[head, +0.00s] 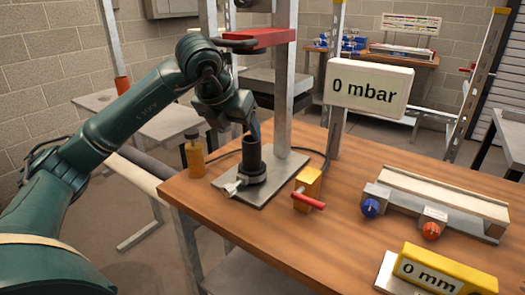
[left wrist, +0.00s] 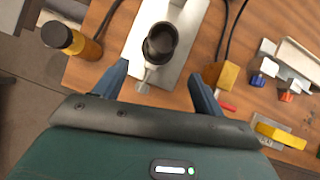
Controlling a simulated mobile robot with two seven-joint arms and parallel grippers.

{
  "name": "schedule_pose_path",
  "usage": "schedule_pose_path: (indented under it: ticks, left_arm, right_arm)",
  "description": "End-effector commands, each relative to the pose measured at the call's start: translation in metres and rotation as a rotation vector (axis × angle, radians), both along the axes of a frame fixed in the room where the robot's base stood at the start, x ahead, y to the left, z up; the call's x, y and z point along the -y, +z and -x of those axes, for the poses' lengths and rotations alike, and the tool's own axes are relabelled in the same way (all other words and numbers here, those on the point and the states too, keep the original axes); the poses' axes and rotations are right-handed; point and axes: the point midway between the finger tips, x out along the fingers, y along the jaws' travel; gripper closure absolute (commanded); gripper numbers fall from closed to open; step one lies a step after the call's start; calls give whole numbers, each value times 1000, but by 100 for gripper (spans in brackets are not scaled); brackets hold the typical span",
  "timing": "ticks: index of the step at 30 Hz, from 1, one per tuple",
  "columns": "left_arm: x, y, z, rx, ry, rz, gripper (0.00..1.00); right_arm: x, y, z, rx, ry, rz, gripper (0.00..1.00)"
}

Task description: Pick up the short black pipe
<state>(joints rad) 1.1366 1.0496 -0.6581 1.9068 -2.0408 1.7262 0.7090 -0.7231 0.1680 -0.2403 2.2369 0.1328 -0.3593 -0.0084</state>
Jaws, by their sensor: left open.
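The short black pipe (head: 251,152) stands upright in a wider black collar (head: 256,177) on a grey metal plate (head: 276,187). In the left wrist view I look down at the open top of the pipe (left wrist: 160,43). My left gripper (head: 248,130) is close to the top of the pipe in the head view. Its fingers (left wrist: 159,74) are spread wide and empty, and the pipe shows beyond the gap between their tips. I see no contact. My right gripper is not in view.
An amber bottle (head: 195,155) stands left of the plate. A metal post (head: 284,100) with a red bracket (head: 260,40) rises behind. A yellow valve block (head: 307,188) with a red handle is at right. A "0 mbar" display (head: 368,88) stands behind the wooden table (head: 265,235).

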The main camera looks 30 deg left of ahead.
Motion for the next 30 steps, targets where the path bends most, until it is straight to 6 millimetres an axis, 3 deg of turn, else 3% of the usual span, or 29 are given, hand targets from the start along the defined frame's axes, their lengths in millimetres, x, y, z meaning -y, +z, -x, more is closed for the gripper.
schedule_pose_path:
  ticks: [5,12,20,30]
  left_arm:
    - [-1,-14,-7,-5,1,0,30]
    - [-4,-52,-32,-4,0,0,30]
    - [-5,-70,-44,-1,-2,-1,30]
    - [-8,-109,-68,-2,-1,0,30]
  right_arm:
    - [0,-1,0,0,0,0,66]
    - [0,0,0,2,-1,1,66]
    - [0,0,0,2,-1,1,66]
    - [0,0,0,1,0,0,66]
